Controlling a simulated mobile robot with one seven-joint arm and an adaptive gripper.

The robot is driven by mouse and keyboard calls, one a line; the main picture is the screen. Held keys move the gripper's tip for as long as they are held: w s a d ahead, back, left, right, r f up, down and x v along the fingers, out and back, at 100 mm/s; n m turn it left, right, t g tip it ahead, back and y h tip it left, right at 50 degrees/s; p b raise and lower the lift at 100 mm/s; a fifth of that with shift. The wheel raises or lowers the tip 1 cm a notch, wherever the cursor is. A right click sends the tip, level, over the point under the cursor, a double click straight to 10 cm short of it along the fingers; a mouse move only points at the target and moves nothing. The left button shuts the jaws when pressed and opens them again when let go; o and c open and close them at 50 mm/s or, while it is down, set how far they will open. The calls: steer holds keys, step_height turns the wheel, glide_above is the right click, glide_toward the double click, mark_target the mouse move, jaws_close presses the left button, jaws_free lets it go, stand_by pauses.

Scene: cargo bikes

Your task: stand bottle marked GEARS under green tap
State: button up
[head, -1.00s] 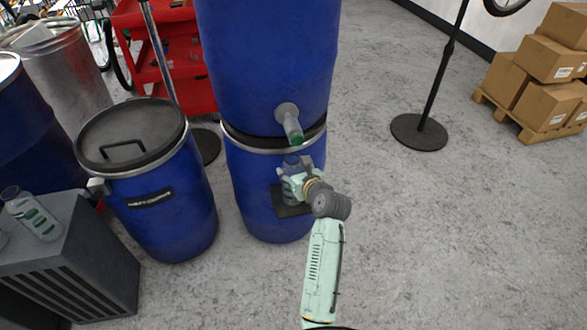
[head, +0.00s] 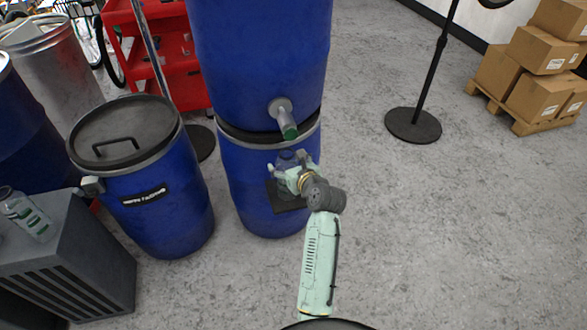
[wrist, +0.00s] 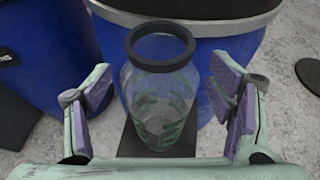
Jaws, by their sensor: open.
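A clear bottle with a dark neck ring and green markings (wrist: 160,100) stands upright on a dark shelf plate (head: 291,206) on the front of the lower blue drum. The green-tipped tap (head: 288,131) juts from the upper blue drum, above the bottle. My gripper (wrist: 165,105) is open, with one finger pad on each side of the bottle and gaps showing between pads and glass. In the head view the gripper (head: 290,176) partly hides the bottle. I cannot read the bottle's marking.
Another bottle with green markings (head: 27,215) lies or leans on a grey slatted cabinet (head: 85,245) at left. A lidded blue drum (head: 155,200) stands beside the stacked drums. A black stand base (head: 413,125) and boxes on a pallet (head: 535,120) are at right. Floor at front right is clear.

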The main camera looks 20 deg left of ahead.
steer(key=v, duration=1.2)
